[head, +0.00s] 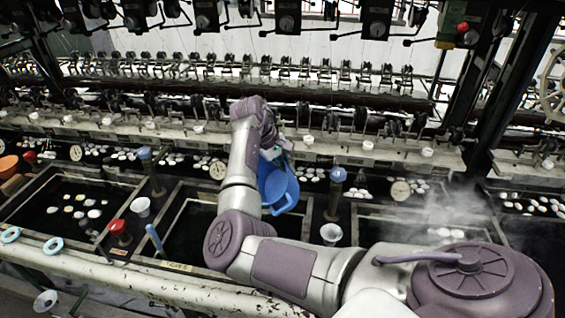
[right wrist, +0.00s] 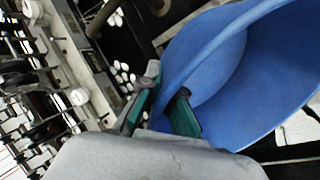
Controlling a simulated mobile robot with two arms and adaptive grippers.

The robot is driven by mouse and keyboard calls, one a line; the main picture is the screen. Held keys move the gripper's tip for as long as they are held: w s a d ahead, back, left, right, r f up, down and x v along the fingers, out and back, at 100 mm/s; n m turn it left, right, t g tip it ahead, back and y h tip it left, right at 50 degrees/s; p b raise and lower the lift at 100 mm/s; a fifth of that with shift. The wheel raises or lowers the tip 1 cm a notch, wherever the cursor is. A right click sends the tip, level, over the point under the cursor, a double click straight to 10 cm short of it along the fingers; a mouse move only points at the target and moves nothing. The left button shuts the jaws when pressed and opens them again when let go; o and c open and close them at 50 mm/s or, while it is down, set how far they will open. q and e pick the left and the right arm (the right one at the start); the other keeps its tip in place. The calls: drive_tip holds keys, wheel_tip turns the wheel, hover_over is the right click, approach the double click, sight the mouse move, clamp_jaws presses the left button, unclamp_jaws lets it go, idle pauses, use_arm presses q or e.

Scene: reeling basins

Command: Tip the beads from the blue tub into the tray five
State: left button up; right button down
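The blue tub (head: 282,186) hangs above the back edge of the middle basin in the head view, its open mouth partly facing the camera. My right gripper (head: 274,153) is at its upper rim. In the right wrist view, the green fingers of my right gripper (right wrist: 163,112) pinch the wall of the blue tub (right wrist: 215,75). Part of the inside shows bare blue; no beads are visible there. The middle basin (head: 160,235) is dark inside and partly covered by my right arm. I cannot read a tray number with certainty. My left gripper is out of view.
A left basin (head: 25,190) holds pale cocoons. A steaming basin (head: 372,212) lies to the right. Blue-topped posts (head: 337,176), a red knob (head: 118,228) and white cups (head: 331,235) stand around the basins. Reeling machinery fills the back.

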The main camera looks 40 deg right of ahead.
drive_tip(key=t+y+p, duration=0.1)
drive_tip(key=y+p, duration=0.1)
drive_tip(key=p, duration=0.1)
drive_tip(key=y+p, duration=0.2)
drive_tip(key=p, duration=0.1)
drive_tip(key=shift+s+d+r+t+y, duration=0.1)
drive_tip(key=shift+d+t+y, duration=0.05)
drive_tip(key=shift+t+y, duration=0.2)
drive_tip(key=shift+f+t+y+p, duration=0.3)
drive_tip(key=shift+y+p, duration=0.3)
drive_tip(key=shift+y, duration=0.25)
